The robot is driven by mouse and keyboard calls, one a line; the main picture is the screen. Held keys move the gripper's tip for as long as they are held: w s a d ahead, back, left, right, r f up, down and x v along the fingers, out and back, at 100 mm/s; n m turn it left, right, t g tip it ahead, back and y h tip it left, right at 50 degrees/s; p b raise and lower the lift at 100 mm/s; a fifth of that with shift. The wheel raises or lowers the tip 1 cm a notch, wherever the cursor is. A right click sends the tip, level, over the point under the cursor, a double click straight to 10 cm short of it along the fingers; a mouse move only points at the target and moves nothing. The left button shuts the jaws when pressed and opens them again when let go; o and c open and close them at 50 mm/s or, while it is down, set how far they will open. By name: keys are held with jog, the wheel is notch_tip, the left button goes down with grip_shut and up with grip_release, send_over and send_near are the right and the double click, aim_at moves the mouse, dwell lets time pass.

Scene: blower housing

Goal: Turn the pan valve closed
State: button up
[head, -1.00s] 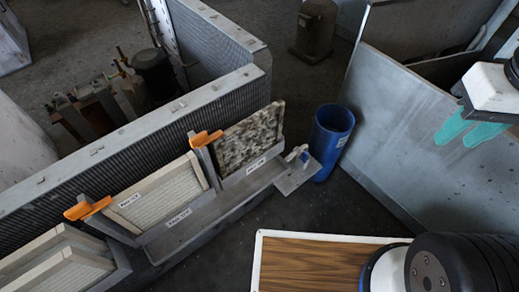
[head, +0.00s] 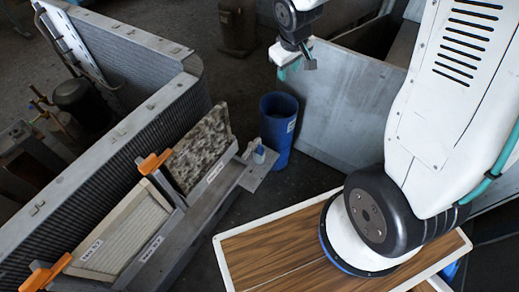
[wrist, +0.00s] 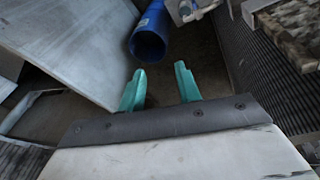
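A small pale fitting with a bluish part (head: 259,153) stands on the flat plate at the end of the filter rail; it looks like the pan valve, but its handle position is too small to tell. It also shows at the top edge of the wrist view (wrist: 187,10), partly cut off. My gripper (head: 289,70) is up beyond the blue bin in the head view, well apart from the fitting. In the wrist view, its two teal fingers (wrist: 160,86) are spread with nothing between them.
A blue bin (head: 278,130) stands beside the plate and also shows ahead of my fingers in the wrist view (wrist: 150,45). A grey panel (head: 345,110) stands at right. A dirty filter (head: 200,150) and a cleaner one (head: 120,235) sit in the rail with orange clips.

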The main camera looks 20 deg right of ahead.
jog(key=w+f+n, duration=0.1)
jog(key=w+f, duration=0.3)
jog(key=f, duration=0.5)
jog(key=n+y, duration=0.3)
jog(key=y, duration=0.1)
send_over(260, 149)
jog(key=s+d, duration=0.1)
jog(key=d, duration=0.1)
jog(key=shift+t, duration=0.4)
jog(key=f, duration=2.7)
jog(key=shift+s+a+f, duration=0.1)
jog(key=shift+s+f, duration=0.05)
jog(key=shift+s, duration=0.05)
jog(key=x, duration=0.7)
jog(key=shift+w+a+f, duration=0.1)
jog(key=shift+w+f, duration=0.05)
grip_shut()
